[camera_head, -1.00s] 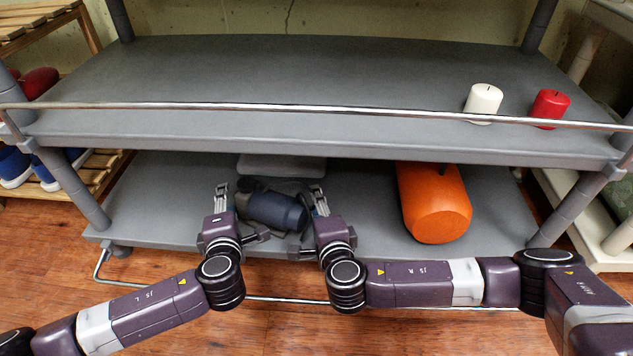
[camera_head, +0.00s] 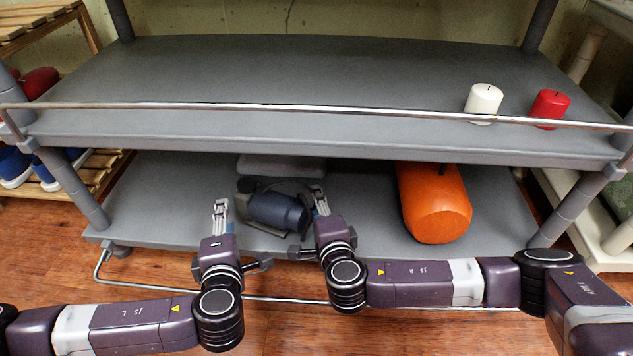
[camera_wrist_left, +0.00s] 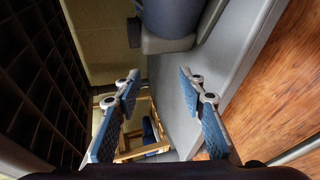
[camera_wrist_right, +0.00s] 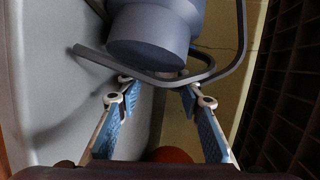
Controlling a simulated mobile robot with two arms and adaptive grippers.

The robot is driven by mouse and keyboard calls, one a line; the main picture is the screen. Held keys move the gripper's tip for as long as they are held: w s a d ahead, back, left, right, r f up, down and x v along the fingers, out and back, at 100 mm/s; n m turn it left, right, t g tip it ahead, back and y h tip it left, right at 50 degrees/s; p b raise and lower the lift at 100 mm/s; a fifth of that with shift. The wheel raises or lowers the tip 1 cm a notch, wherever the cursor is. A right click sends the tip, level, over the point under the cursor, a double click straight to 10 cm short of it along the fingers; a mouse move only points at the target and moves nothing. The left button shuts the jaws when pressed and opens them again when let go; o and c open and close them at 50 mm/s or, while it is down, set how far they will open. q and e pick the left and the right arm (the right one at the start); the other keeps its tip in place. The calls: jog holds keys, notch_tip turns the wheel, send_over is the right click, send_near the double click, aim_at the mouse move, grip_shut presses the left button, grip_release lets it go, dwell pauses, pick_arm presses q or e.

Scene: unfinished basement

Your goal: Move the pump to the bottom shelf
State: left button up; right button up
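The blue-grey pump (camera_head: 277,211) sits on the bottom shelf (camera_head: 170,205) in the head view, between my two grippers. It also shows at the top of the left wrist view (camera_wrist_left: 168,16) and the right wrist view (camera_wrist_right: 150,38). My left gripper (camera_head: 221,208) is open and empty, left of the pump and apart from it. My right gripper (camera_head: 319,200) is at the pump's right side. In the right wrist view its fingers are apart, close to the pump's dark bent bar (camera_wrist_right: 165,78); whether they touch it I cannot tell.
An orange tank (camera_head: 434,200) lies on the bottom shelf to the right. A grey flat object (camera_head: 281,166) is behind the pump. The upper shelf (camera_head: 300,75) overhangs, with a metal rail (camera_head: 300,107), a white candle (camera_head: 483,101) and a red candle (camera_head: 550,106).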

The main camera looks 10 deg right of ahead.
jog(key=shift+s, duration=0.15)
pick_arm(q)
jog(key=shift+n, duration=0.4)
jog(key=shift+v, duration=2.3)
pick_arm(e)
jog(key=shift+v, duration=3.6)
